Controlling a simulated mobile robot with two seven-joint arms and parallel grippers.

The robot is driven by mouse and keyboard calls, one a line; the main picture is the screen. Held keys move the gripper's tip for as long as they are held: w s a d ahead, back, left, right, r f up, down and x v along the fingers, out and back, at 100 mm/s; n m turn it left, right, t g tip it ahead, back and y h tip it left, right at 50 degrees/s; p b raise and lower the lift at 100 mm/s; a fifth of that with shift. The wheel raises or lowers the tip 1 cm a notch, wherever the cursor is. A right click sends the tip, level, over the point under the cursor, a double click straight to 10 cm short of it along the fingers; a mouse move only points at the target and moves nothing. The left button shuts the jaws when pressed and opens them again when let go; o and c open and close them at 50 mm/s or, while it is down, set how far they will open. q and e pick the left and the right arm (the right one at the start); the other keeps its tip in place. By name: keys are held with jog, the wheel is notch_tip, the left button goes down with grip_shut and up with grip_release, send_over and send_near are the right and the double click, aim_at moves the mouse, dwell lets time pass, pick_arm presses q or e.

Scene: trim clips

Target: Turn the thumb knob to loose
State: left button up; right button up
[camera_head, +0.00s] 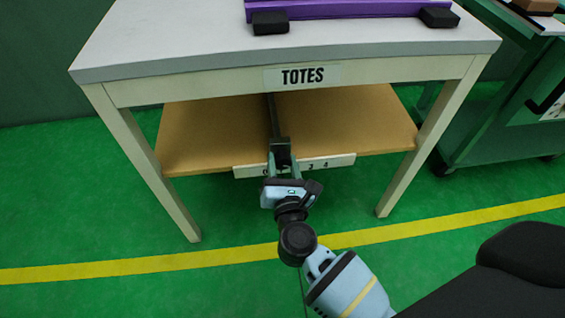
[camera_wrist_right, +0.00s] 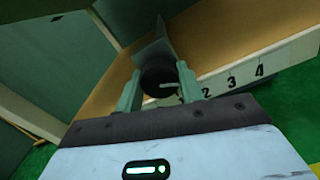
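The thumb knob (camera_wrist_right: 159,76) is a round black knob with a white line on its face, in the right wrist view. The line points right and lies nearly level. A grey bar (camera_wrist_right: 153,46) stands behind it; in the head view a dark bar (camera_head: 273,115) runs back over the shelf. My right gripper (camera_wrist_right: 160,80) has one pale green finger at each side of the knob, apparently touching both sides. In the head view my right gripper (camera_head: 281,160) is at the shelf's front edge and hides the knob. My left gripper is not in view.
A white strip (camera_head: 335,162) with black numbers runs along the front of the brown shelf (camera_head: 345,120). Above is a table with a "TOTES" label (camera_head: 302,77) and a purple tote (camera_head: 345,8). Table legs (camera_head: 150,165) stand on both sides. A green cart (camera_head: 500,110) stands right.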

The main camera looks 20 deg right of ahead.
jog(key=c, duration=0.3)
